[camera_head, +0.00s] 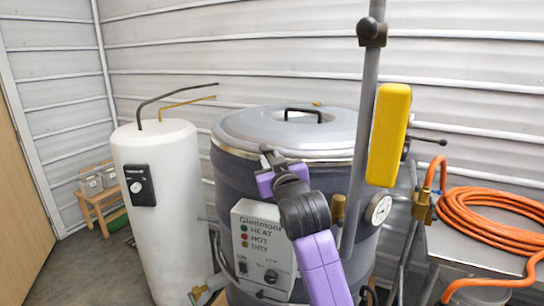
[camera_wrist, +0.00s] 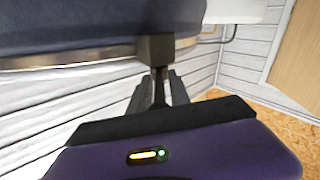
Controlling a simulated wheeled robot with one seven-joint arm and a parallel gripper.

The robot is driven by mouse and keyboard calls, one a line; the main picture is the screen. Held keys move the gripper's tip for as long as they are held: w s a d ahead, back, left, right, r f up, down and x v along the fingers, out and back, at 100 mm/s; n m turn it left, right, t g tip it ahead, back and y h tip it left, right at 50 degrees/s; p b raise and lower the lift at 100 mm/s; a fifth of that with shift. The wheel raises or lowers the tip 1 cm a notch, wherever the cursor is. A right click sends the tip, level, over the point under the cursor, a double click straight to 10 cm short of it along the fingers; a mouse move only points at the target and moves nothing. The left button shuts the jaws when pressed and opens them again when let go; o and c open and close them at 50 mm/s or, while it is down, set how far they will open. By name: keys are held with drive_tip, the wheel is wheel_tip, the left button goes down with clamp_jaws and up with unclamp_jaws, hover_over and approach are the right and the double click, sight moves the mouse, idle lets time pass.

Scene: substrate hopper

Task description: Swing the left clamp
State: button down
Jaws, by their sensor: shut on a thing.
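The grey hopper drum (camera_head: 225,178) stands in the middle of the head view, with its round lid (camera_head: 255,128) on top. My gripper (camera_head: 267,156) is at the front of the lid's rim and hides most of what it holds there. In the wrist view, the left clamp shows as a dark block (camera_wrist: 155,48) at the metal rim, with a thin dark lever (camera_wrist: 159,86) coming from it. My gripper's fingers (camera_wrist: 170,90) are shut around this lever. How far the clamp is turned cannot be told.
A grey post (camera_head: 362,130) with a yellow box (camera_head: 388,135) stands right of my arm. A dark lever (camera_head: 430,141) sticks out behind it. A white tank (camera_head: 158,215) is on the left. An orange hose (camera_head: 490,215) lies coiled on the right-hand table.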

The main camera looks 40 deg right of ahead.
drive_tip(key=shift+s+d+r+n+t+y+p, duration=0.1)
drive_tip(key=shift+s+d+n+t+y+p, duration=0.2)
drive_tip(key=shift+y, duration=0.4)
drive_tip(key=c, duration=1.5)
unclamp_jaws()
drive_tip(key=shift+w, duration=0.1)
drive_tip(key=shift+o, duration=0.2)
drive_tip(key=b+v, duration=0.2)
drive_tip(key=v, duration=0.5)
drive_tip(key=shift+s+a, duration=0.15)
drive_tip(key=shift+s, duration=0.2)
